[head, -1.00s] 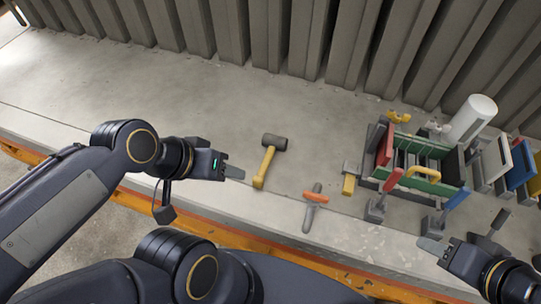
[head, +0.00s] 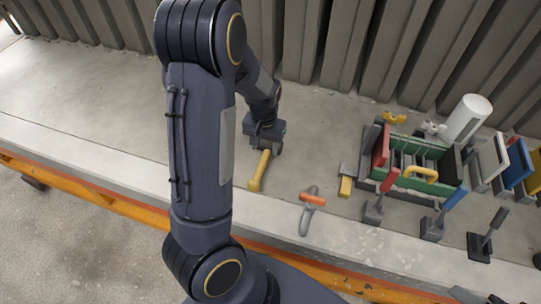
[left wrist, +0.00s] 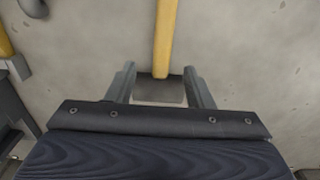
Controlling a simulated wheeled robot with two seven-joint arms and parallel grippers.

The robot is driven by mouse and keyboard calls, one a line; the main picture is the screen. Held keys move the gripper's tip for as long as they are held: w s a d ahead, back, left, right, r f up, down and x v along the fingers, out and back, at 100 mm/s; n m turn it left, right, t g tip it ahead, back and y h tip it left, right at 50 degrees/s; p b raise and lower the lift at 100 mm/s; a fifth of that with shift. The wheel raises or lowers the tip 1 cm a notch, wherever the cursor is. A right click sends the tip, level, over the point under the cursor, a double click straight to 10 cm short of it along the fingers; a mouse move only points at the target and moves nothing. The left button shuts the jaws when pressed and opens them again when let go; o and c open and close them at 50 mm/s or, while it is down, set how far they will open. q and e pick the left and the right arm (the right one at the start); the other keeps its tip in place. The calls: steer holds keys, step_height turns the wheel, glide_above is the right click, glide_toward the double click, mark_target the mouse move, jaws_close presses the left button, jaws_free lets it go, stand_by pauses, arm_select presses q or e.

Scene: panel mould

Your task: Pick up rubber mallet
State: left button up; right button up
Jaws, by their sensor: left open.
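The rubber mallet lies on the concrete slab. Its yellow handle (head: 260,172) shows in the head view, while my left gripper hides its head. In the left wrist view the dark mallet head (left wrist: 158,91) sits between the fingers of my left gripper (left wrist: 163,88), with the yellow handle running away to the top edge. In the head view my left gripper (head: 266,140) is over the head end of the mallet, open. Only what look like the tips of my right gripper (head: 478,297) show at the bottom edge, too little to tell their state.
An orange-handled tool (head: 312,200) and a yellow-and-grey hammer-like tool (head: 346,184) lie right of the mallet. A green tool tote (head: 442,187), several floats and a white cylinder (head: 467,116) stand farther right. Ribbed grey panels line the back. The slab left of my arm is clear.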

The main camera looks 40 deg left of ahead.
mark_target(264, 159)
arm_select(q)
steer(key=f, duration=0.4)
steer(key=f+p, duration=0.1)
steer(key=f, duration=0.1)
steer(key=shift+s+a+f, duration=0.1)
steer(key=shift+s+f, duration=0.05)
steer(key=shift+s, duration=0.15)
steer(key=shift+c, duration=0.2)
jaws_close()
